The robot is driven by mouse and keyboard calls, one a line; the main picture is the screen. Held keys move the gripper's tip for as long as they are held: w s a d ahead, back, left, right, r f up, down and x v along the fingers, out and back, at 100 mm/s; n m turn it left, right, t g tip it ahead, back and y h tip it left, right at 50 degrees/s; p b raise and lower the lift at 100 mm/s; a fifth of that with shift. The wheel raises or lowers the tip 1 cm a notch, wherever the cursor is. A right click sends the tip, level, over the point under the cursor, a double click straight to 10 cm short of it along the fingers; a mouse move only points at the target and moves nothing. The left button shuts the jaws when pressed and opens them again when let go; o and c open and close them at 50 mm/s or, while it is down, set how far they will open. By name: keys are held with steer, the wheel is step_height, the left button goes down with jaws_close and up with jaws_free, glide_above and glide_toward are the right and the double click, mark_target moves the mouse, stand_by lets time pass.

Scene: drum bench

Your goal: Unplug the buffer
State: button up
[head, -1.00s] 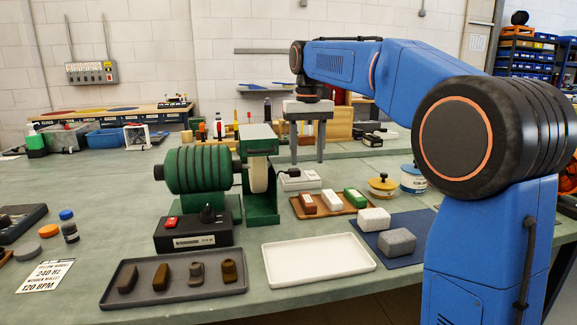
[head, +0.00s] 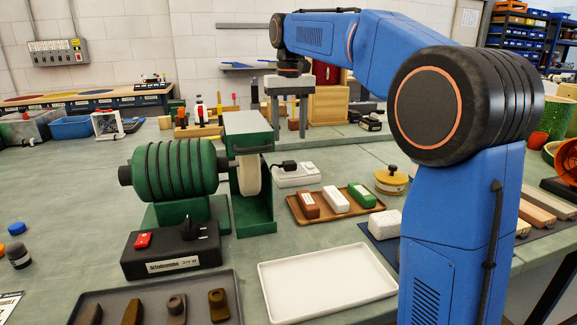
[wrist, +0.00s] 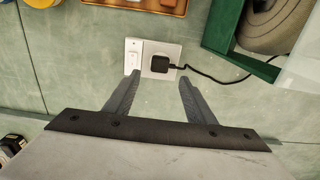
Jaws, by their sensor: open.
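The buffer is a green machine (head: 175,170) with a ribbed drum and a pale wheel (head: 249,176) in a green housing; in the wrist view part of the housing (wrist: 240,55) shows at top right. Its black plug (wrist: 160,64) sits on a white socket block (wrist: 155,48), with a black cord running right toward the housing. The plug (head: 284,166) and block (head: 300,178) also show in the head view, beside the housing. My gripper (head: 290,126) is open and empty above the bench. In the wrist view its fingertips (wrist: 157,78) are apart, just below the plug in the picture.
A brown tray (head: 330,214) with three coloured blocks lies right of the buffer. A white tray (head: 325,284) and a dark tray (head: 150,296) with several small pieces lie in front. A black switch box (head: 165,255) stands before the drum.

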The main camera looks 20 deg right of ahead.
mark_target(288, 162)
steer(key=shift+f, duration=4.45)
steer(key=shift+a+f, duration=0.1)
steer(key=shift+a, duration=0.2)
jaws_close()
steer(key=shift+r, duration=2.95)
steer(key=shift+r, duration=0.15)
